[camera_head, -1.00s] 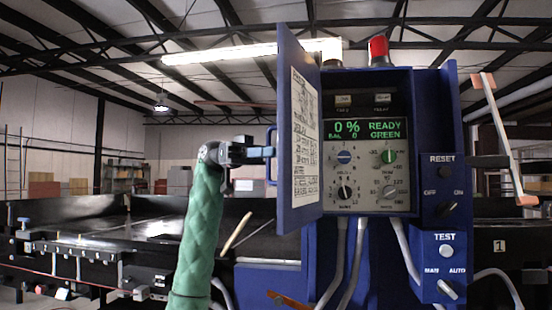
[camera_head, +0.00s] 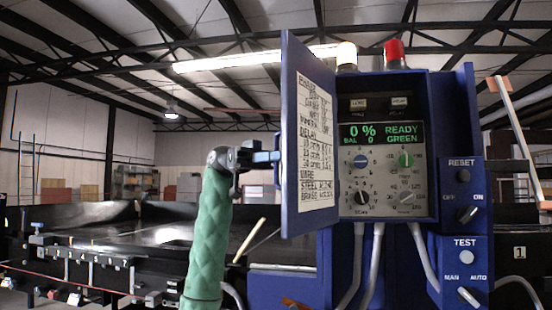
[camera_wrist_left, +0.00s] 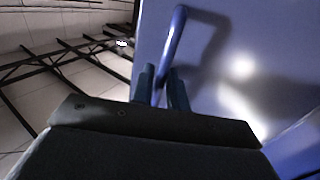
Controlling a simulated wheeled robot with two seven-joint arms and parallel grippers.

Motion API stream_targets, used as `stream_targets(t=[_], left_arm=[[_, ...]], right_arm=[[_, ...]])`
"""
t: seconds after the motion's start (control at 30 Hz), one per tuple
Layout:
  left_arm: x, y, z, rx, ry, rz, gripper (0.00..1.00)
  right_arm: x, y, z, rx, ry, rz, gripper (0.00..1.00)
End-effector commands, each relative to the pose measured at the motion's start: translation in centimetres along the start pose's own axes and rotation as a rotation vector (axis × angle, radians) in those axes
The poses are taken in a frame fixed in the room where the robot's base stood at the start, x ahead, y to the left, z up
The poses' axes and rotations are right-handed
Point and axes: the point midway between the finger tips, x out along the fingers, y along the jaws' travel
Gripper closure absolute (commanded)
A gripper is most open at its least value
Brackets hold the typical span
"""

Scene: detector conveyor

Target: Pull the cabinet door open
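The blue cabinet door (camera_head: 311,215) stands open on the left side of the cabinet (camera_head: 450,85), its inner face with a printed label sheet turned toward me. Behind it the control panel shows dials and a green READY display. My left gripper (camera_head: 268,157) is at the door's outer side, at the handle. In the left wrist view the blue bar handle (camera_wrist_left: 175,38) runs down between the two fingers (camera_wrist_left: 162,88), which look closed on it. The door's outer face (camera_wrist_left: 225,55) fills the right of that view. My right gripper is not in view.
A switch box (camera_head: 463,205) with RESET and TEST controls stands right of the cabinet. A red lamp (camera_head: 394,50) and a pale lamp (camera_head: 347,55) sit on top. Grey cables hang below. A dark conveyor (camera_head: 130,232) extends left behind my arm.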

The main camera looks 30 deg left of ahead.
Motion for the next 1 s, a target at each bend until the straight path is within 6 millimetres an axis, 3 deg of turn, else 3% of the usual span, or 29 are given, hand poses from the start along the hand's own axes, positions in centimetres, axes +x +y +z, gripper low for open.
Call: stream_targets(t=[0.27, 0.7, 1.0], left_arm=[[-1.1, 0.0, 0.1, 0.001, 0.0, -0.001, 0.85], [-7.1, 0.0, 0.1, 0.0, 0.0, -0.001, 0.85], [-7.9, 0.0, 0.0, 0.0, 0.0, 0.0, 0.85]], right_arm=[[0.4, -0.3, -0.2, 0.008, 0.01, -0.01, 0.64], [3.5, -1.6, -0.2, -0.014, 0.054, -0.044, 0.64], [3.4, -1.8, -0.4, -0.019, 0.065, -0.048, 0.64]])
